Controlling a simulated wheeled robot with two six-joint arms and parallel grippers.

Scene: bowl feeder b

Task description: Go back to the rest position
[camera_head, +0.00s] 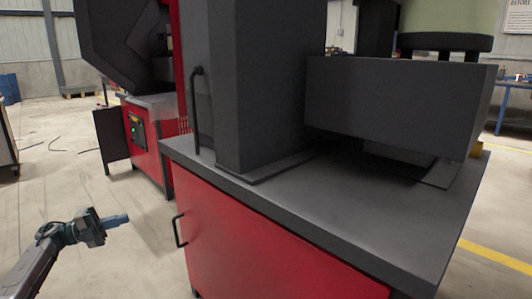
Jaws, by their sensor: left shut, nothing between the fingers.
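My left gripper (122,219) is at the lower left, at the end of my left arm. It is shut and empty, held in the air over the floor. It is apart from the red cabinet (255,243), to the left of its door handle (179,230). My right gripper is not in view.
The red cabinet has a dark top (400,225) bearing a grey column (258,90) and a grey box-shaped trough (400,105). A second red machine (150,150) stands behind at the left. Open concrete floor (60,185) lies at the left.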

